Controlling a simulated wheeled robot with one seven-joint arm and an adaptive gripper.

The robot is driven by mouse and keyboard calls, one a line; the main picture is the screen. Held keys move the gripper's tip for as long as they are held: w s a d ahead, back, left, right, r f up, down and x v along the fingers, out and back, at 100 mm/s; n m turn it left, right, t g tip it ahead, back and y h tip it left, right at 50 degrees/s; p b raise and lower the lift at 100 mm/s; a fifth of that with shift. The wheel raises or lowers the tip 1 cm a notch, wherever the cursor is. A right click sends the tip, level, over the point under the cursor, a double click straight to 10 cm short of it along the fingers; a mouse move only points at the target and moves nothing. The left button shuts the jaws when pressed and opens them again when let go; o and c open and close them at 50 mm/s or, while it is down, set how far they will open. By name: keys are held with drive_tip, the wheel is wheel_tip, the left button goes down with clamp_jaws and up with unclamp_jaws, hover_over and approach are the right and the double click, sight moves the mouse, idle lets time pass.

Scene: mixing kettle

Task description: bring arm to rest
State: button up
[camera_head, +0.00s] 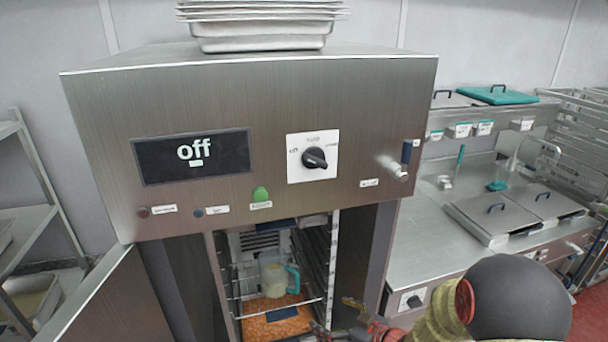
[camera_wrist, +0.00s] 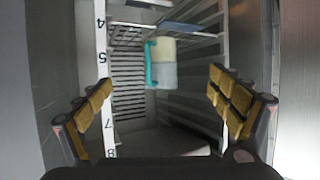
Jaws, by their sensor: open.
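My gripper (camera_wrist: 160,105) is open and empty, with its yellow-padded fingers spread wide at both sides of the wrist view. In the head view my gripper (camera_head: 338,318) is partly cut off at the bottom, just outside the right side of the cabinet's opening. A pale jug (camera_head: 274,280) with a teal handle stands inside the cabinet. The jug also shows in the wrist view (camera_wrist: 165,64), where it appears upside down, beyond the fingers and apart from them.
The steel cabinet (camera_head: 260,105) has a display reading "off", a black knob (camera_head: 314,158) and an open door (camera_head: 95,305) at left. An orange-filled tray (camera_head: 275,323) lies below the jug. A steel counter (camera_head: 440,235) is at right, and shelving (camera_head: 25,220) is at left.

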drive_tip(key=s+d+f+m+g+h, duration=0.25)
drive_tip(key=d+f+h, duration=0.35)
drive_tip(key=d+f, duration=0.3)
drive_tip(key=s+d+r+m+g+h, duration=0.35)
drive_tip(key=s+d+r, duration=0.25)
drive_tip(key=s+d, duration=0.3)
drive_tip(key=s+a+r+m, duration=0.1)
drive_tip(key=s+a+r, duration=0.1)
drive_tip(key=s+r, duration=0.4)
drive_tip(key=s+a+r+t, duration=0.1)
drive_tip(key=s+r, duration=0.5)
drive_tip(key=r, duration=0.6)
drive_tip(key=s+a+r+m, duration=0.1)
drive_tip(key=s+a+r, duration=0.3)
drive_tip(key=r, duration=0.5)
drive_tip(key=shift+s+r+m+t, duration=0.15)
drive_tip(key=shift+s+m+t, duration=0.2)
drive_tip(key=shift+s, duration=0.75)
drive_tip(key=shift+c, duration=0.5)
